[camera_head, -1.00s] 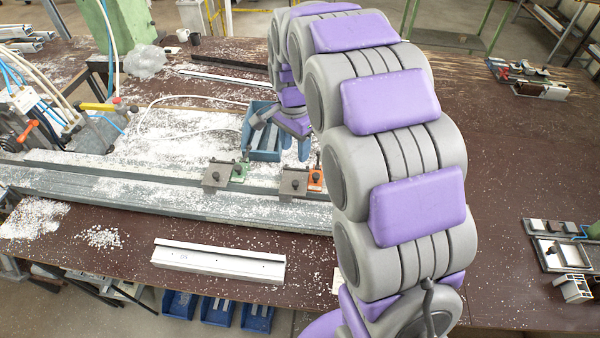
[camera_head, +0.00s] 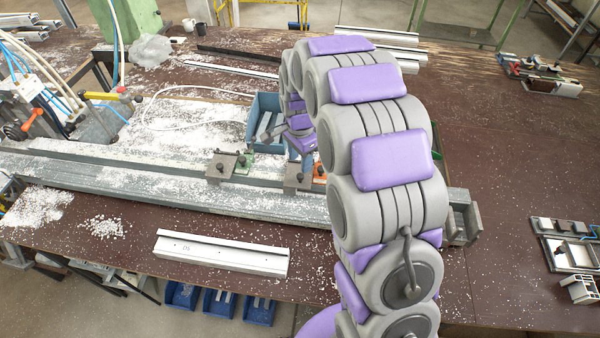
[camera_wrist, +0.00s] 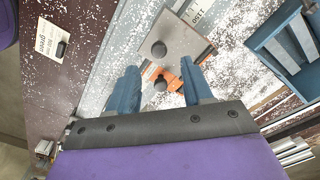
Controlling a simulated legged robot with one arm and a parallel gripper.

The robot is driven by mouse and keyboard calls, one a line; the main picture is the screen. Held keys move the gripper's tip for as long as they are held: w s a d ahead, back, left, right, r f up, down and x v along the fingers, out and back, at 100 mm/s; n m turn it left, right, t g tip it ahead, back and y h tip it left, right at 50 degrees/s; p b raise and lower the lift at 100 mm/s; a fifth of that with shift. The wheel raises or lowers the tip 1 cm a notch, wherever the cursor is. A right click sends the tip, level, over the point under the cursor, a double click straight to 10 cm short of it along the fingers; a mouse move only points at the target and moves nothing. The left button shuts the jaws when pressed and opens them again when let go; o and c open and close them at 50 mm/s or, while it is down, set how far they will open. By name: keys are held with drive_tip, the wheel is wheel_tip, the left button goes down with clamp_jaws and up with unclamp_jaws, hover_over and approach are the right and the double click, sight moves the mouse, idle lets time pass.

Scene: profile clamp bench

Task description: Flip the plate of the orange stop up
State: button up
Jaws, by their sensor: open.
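The orange stop (camera_head: 320,170) sits on the long grey rail, partly covered by my arm in the head view. Its grey plate (camera_head: 296,177) lies to the left of the orange part, looking flat on the rail. In the wrist view the orange stop (camera_wrist: 173,82) shows between my fingers, with a dark round knob beside it. The plate (camera_wrist: 178,40) with another dark knob lies just beyond the fingertips. My gripper (camera_wrist: 160,67) is open and empty above the stop; whether a finger touches it I cannot tell.
A green stop (camera_head: 245,161) with a similar plate stands to the left on the rail (camera_head: 130,180). A blue bin (camera_head: 264,112) stands behind the rail. A white profile (camera_head: 220,253) lies in front. White chips cover much of the bench.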

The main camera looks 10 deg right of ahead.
sight(300, 175)
wheel_tip(300, 175, down, 6)
drive_tip(key=shift+f+b, duration=0.1)
drive_tip(key=shift+b, duration=0.25)
clamp_jaws()
idle(0.4)
